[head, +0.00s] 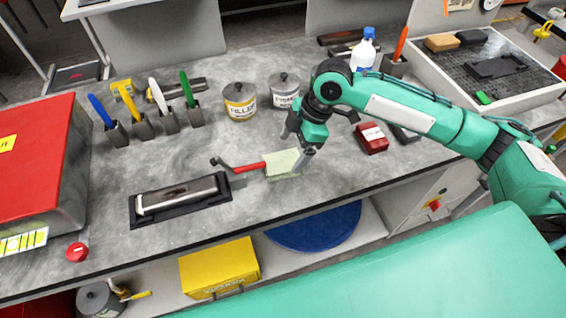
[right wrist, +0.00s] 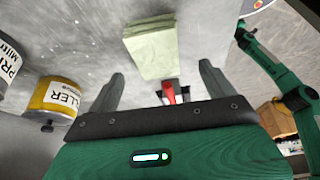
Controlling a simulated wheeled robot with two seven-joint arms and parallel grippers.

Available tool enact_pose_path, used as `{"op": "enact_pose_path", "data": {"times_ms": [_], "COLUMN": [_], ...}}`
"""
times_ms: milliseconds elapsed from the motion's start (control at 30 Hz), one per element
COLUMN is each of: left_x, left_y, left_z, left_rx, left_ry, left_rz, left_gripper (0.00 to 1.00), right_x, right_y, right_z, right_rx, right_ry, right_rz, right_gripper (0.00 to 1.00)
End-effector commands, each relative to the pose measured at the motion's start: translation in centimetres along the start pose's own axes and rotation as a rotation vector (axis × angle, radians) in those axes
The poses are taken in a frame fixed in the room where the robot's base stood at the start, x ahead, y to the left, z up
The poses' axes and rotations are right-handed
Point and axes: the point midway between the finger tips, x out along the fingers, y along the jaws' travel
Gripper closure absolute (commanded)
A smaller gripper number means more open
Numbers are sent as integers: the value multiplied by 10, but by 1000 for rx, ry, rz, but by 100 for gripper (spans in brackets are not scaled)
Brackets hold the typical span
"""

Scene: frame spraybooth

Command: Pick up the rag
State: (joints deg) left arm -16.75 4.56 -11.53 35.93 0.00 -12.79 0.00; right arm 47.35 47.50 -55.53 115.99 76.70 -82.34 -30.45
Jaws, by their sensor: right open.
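The rag (head: 286,162) is a pale green folded cloth lying flat on the grey bench, to the right of a red-handled tool (head: 250,168). My right gripper (head: 296,146) is open and over the rag, with a fingertip close to its right side. In the right wrist view the rag (right wrist: 152,46) lies ahead of the open, empty right gripper (right wrist: 160,76). The tool's red handle shows between the fingers there. I cannot tell whether a finger touches the rag. My left gripper is not in view in the head view.
A filler can (head: 240,102) and a second can (head: 284,90) stand behind the rag. A red block (head: 371,138) lies to the right. A metal bar (head: 178,195) sits in a black tray at the left. Bare bench lies in front of the rag.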

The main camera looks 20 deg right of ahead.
Motion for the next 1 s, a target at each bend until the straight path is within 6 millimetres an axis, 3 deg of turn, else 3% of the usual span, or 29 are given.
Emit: {"op": "enact_pose_path", "data": {"times_ms": [333,1000], "left_x": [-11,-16], "left_y": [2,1], "left_z": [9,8], "left_rx": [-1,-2], "left_ry": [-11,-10], "left_rz": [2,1], "left_gripper": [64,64], "right_x": [45,49], "right_y": [4,4], "right_z": [0,1], "right_rx": [1,0], "right_ry": [-2,-1], "right_rz": [-1,-1], "right_gripper": [15,15]}}
